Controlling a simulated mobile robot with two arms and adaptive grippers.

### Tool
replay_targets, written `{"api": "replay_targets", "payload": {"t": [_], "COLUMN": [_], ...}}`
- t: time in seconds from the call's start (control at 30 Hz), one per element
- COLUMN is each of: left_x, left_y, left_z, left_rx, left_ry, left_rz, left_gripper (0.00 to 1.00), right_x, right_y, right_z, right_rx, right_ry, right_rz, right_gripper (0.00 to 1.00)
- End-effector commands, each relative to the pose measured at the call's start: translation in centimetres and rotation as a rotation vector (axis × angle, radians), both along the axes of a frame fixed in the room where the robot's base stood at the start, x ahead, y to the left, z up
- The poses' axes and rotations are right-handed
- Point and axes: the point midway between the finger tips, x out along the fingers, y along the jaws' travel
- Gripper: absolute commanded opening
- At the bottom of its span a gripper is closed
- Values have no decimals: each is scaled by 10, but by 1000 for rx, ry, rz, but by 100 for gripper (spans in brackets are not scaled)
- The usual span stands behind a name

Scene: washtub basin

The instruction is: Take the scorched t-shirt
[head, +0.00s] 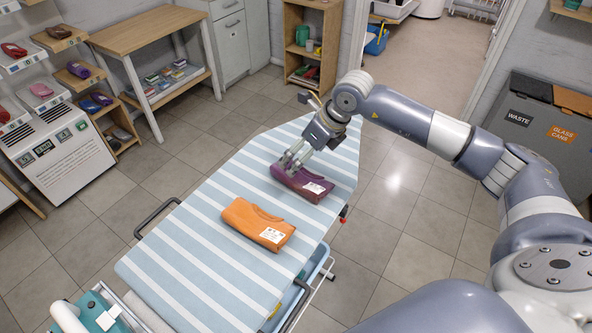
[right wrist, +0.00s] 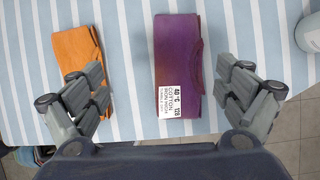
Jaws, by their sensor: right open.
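A folded purple t-shirt (head: 302,185) with a white label lies on the striped ironing board (head: 190,262). My left gripper is out of view.
A blue basin (head: 318,268) sits under the board's right side. Waste bins (head: 530,110) stand at the right. A wooden table (head: 145,30) and shelves of folded clothes (head: 75,75) stand at the left. Tiled floor is open around the board.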

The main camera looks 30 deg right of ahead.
Motion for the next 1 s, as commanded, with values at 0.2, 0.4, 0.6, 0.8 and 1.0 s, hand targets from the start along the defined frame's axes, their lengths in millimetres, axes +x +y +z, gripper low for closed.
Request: {"api": "replay_targets", "payload": {"t": [0.2, 0.4, 0.6, 0.8, 1.0], "left_x": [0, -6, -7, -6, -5], "left_y": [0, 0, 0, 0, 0], "left_z": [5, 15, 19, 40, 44], "left_rx": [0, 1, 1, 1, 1], "left_ry": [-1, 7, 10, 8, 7], "left_rz": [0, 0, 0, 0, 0], "left_gripper": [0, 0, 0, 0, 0], "right_x": [4, 14, 19, 21, 29], "right_y": [-28, -22, -19, -13, -9], "right_z": [-8, -37, -52, -73, -96], "right_rx": [-92, -88, -89, -87, -86], "right_ry": [23, 23, 21, 25, 21], "right_rz": [-32, -32, -30, -30, -30], "right_gripper": [93, 93, 93, 93, 93]}}
